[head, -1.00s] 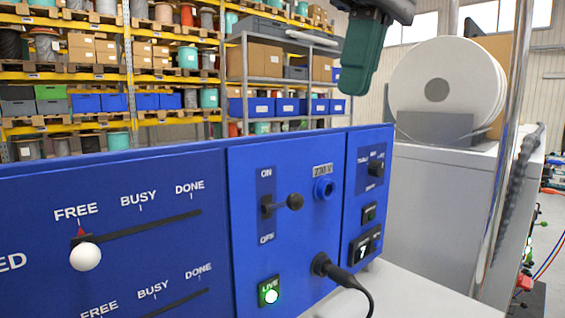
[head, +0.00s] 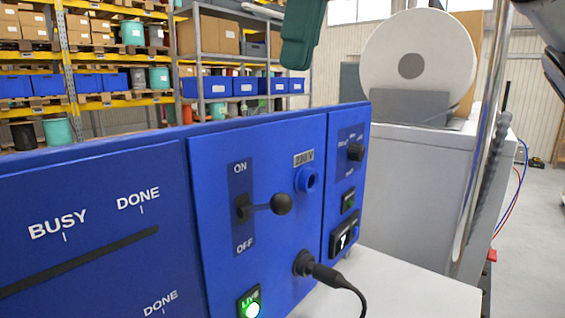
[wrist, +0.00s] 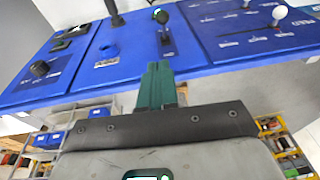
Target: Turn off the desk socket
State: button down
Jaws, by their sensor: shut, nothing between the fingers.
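The desk socket panel (head: 215,180) is blue, with a black ball-ended lever (head: 281,204) in a vertical slot between ON above and OFF below. The lever sticks out towards me; its exact position is hard to tell. A green LIVE lamp (head: 251,306) is lit below it. A black plug with a cable (head: 325,274) sits in the panel at lower right. My gripper (head: 300,58) has teal fingers that are shut and empty, above the panel's top edge. In the wrist view my gripper (wrist: 156,68) points at the panel, with the lever (wrist: 167,42) just beyond its tips.
A slider panel (head: 90,230) is at left. A grey cabinet with a white reel (head: 440,55) stands behind right. Shelves (head: 120,70) fill the back.

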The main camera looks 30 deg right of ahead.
jog(key=p, duration=0.1)
send_over(265, 207)
jog(key=s+d, duration=0.1)
jog(key=d, duration=0.1)
notch_tip(265, 207, down, 12)
jog(key=shift+s, duration=0.15)
jog(key=shift+s+a+f, duration=0.15)
jog(key=shift+s+f, duration=0.05)
jog(key=shift+f, duration=0.45)
jog(key=shift+f, duration=0.1)
